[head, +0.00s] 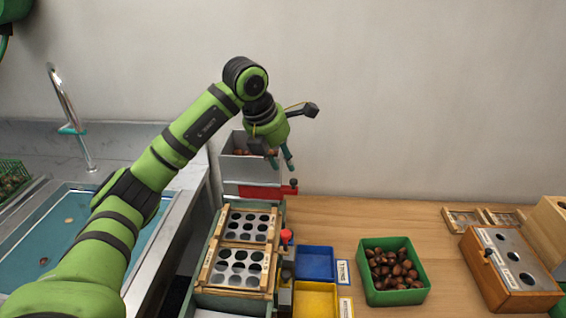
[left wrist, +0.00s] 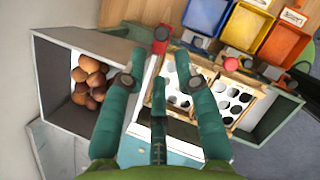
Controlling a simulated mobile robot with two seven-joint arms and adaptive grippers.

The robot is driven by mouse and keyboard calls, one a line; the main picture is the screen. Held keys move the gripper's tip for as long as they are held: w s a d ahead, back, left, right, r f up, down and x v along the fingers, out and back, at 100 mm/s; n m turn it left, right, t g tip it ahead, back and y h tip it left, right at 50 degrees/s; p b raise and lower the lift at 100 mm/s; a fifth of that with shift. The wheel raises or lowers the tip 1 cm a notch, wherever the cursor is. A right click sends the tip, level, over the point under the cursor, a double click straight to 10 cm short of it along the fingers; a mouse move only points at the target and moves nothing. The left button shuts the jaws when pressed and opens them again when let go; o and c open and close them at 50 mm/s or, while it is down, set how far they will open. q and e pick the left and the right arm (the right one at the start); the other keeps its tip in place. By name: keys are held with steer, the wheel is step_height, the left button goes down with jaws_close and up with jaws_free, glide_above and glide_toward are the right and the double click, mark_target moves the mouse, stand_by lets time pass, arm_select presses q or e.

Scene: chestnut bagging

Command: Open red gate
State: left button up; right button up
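The red gate (head: 262,191) is a flat red strip across the front of the grey hopper (head: 236,168), with a dark knob at its right end. In the left wrist view the gate's red end (left wrist: 160,46) shows beyond my fingertips; the rest is largely hidden. My left gripper (head: 282,162) is above the gate, near its knob end, pointing down. Its fingers are spread with nothing between them, as the left wrist view (left wrist: 160,85) shows. Chestnuts (left wrist: 90,82) lie in the hopper. My right gripper is not in view.
A sorting board with round holes (head: 248,227) stands in front of the hopper, with a red knob (head: 286,235) beside it. Blue (head: 315,264) and yellow (head: 315,300) bins and a green chestnut crate (head: 366,285) are to the right. A sink (head: 75,235) is at left.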

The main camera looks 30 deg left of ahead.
mark_target(293, 181)
arm_select(q)
steer(key=p+x, duration=0.1)
steer(key=x, duration=0.5)
steer(key=shift+d+f+p, duration=0.2)
steer(key=shift+f+p, duration=0.05)
steer(key=shift+p, duration=0.15)
steer(key=shift+w+f, duration=0.1)
steer(key=shift+f, duration=0.15)
